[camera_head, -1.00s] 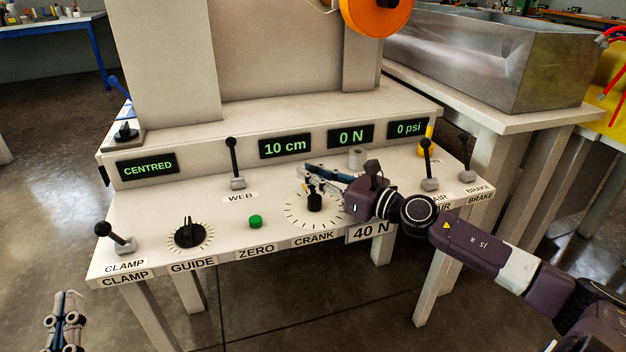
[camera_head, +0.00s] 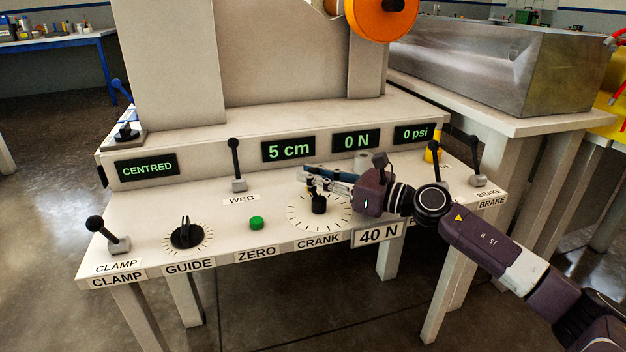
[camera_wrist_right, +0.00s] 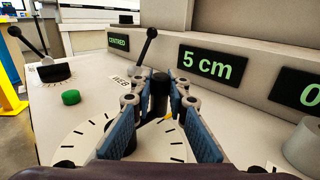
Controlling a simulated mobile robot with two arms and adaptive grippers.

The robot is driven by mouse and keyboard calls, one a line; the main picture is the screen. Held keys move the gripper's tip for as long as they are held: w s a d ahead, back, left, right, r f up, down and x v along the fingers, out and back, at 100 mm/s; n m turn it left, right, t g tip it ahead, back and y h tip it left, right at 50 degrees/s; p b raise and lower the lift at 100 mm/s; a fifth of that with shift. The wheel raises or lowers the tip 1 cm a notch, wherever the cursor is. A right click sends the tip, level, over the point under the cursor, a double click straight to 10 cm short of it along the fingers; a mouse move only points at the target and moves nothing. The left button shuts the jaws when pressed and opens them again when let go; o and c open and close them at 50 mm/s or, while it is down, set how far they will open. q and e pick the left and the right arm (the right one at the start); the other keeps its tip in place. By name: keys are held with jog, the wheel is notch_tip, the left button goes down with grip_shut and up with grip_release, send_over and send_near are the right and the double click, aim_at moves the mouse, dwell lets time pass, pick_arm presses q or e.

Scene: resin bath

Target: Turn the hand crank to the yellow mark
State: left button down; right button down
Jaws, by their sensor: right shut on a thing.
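The hand crank has a black hub (camera_head: 319,204) on a round white dial (camera_head: 336,219) with black ticks, above the CRANK label. My right gripper (camera_head: 314,180) reaches in from the right over the far side of the dial. In the right wrist view its blue-padded fingers (camera_wrist_right: 158,92) are shut on the upright black crank handle (camera_wrist_right: 159,86). A small patch of yellow (camera_wrist_right: 168,117) shows on the dial just behind the handle, partly hidden by a finger. The display above the dial (camera_head: 288,149) reads 5 cm. My left gripper is not in view.
A WEB lever (camera_head: 237,160) and green ZERO button (camera_head: 256,223) stand left of the dial. The GUIDE knob (camera_head: 186,233) and CLAMP lever (camera_head: 108,235) are farther left. A grey cylinder (camera_wrist_right: 305,146) and a BRAKE lever (camera_head: 476,160) stand to the right.

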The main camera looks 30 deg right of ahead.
dwell(0.5)
jog(key=c, duration=1.8)
grip_release()
jog(key=shift+a, duration=0.1)
jog(key=shift+c, duration=0.2)
jog(key=shift+s+d+f, duration=0.1)
jog(key=shift+s+d, duration=0.25)
jog(key=shift+s, duration=0.05)
jog(key=shift+v, duration=5.45)
